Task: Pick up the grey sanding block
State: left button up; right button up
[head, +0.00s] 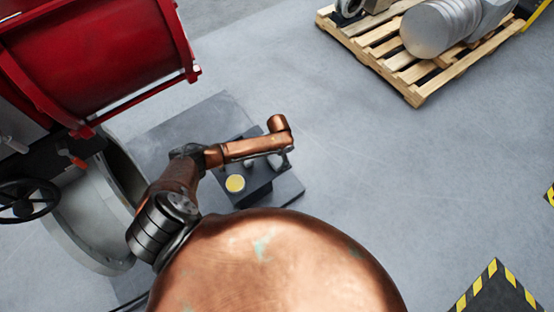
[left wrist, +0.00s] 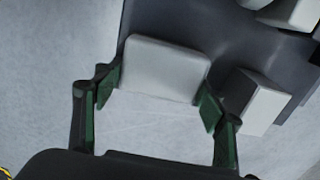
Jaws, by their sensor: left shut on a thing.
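The grey sanding block (left wrist: 165,68) is a pale, rounded slab in the left wrist view. My left gripper (left wrist: 160,82) has its green fingers on either side of it, shut on its near part. The block overlaps the edge of a dark surface in this view; I cannot tell whether it is lifted clear. In the head view my left gripper (head: 281,152) is small and partly hidden under the copper wrist, above the dark stand (head: 287,194). My right gripper is not in view.
Another pale block with a dark side (left wrist: 258,104) is close to the right finger. A yellow-topped round thing (head: 235,183) is on the stand. A red machine (head: 95,55) and a black handwheel (head: 28,199) are at the left. A wooden pallet (head: 415,92) stands at the upper right.

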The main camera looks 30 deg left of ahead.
aim_at(273, 168)
pick_arm(q)
jog(key=shift+r, duration=0.4)
notch_tip(273, 168, up, 2)
jog(key=shift+r+p, duration=0.25)
jog(key=shift+p, duration=0.25)
jog(key=s+r+p, duration=0.3)
jog(key=s+r, duration=0.6)
jog(key=s, duration=0.5)
jog(key=shift+r+p, duration=0.35)
jog(key=shift+p, duration=0.05)
jog(key=o, duration=0.7)
jog(key=c, duration=0.5)
